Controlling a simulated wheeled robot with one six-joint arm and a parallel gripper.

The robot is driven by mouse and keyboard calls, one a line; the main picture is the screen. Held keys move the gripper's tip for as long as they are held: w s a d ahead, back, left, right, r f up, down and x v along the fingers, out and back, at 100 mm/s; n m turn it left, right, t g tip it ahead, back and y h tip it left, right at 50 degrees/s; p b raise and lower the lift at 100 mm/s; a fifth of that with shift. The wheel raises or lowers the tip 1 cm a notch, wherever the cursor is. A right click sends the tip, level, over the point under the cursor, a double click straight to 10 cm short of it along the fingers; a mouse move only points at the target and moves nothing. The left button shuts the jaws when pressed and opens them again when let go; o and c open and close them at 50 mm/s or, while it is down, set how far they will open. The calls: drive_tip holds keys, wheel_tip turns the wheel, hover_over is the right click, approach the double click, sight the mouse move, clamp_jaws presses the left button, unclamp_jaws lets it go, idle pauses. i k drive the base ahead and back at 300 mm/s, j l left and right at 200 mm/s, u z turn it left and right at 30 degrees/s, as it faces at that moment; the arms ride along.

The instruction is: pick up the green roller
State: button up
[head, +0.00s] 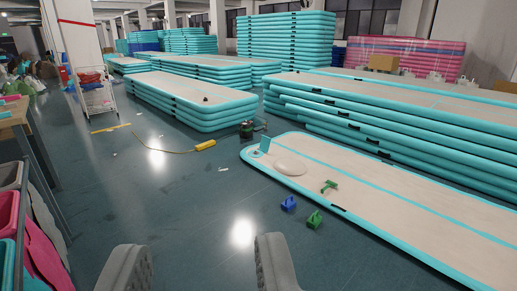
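A small green tool (329,186), which looks like the green roller, lies on the beige top of the nearest inflatable track (420,205), near its left end. Its exact shape is too small to make out. My gripper (203,264) shows at the bottom edge with two grey fingers spread wide and nothing between them. The green tool is beyond the gripper and to its right, well apart from it.
A green block (314,220) and a blue block (289,203) sit on the floor beside the track. A yellow tool (205,145) with a hose lies farther off. Stacked tracks (190,100) stand behind. A shelf with pink bins (8,215) is at left. The middle floor is clear.

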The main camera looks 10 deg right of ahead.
sight(330, 183)
drive_tip(key=i+l+z, duration=0.15)
drive_tip(key=i+z, duration=0.25)
drive_tip(key=i, duration=0.3)
drive_tip(key=i+z, duration=0.45)
drive_tip(key=i, duration=0.2)
drive_tip(key=i+j+z, duration=0.4)
drive_tip(key=i, duration=0.25)
drive_tip(key=i+l+u, duration=0.1)
drive_tip(key=i, duration=0.4)
drive_tip(key=i+l, duration=0.2)
drive_tip(key=i, duration=0.3)
drive_tip(key=i+l+u, duration=0.15)
drive_tip(key=i, duration=0.3)
drive_tip(key=i+l+u, duration=0.65)
drive_tip(key=i, duration=0.25)
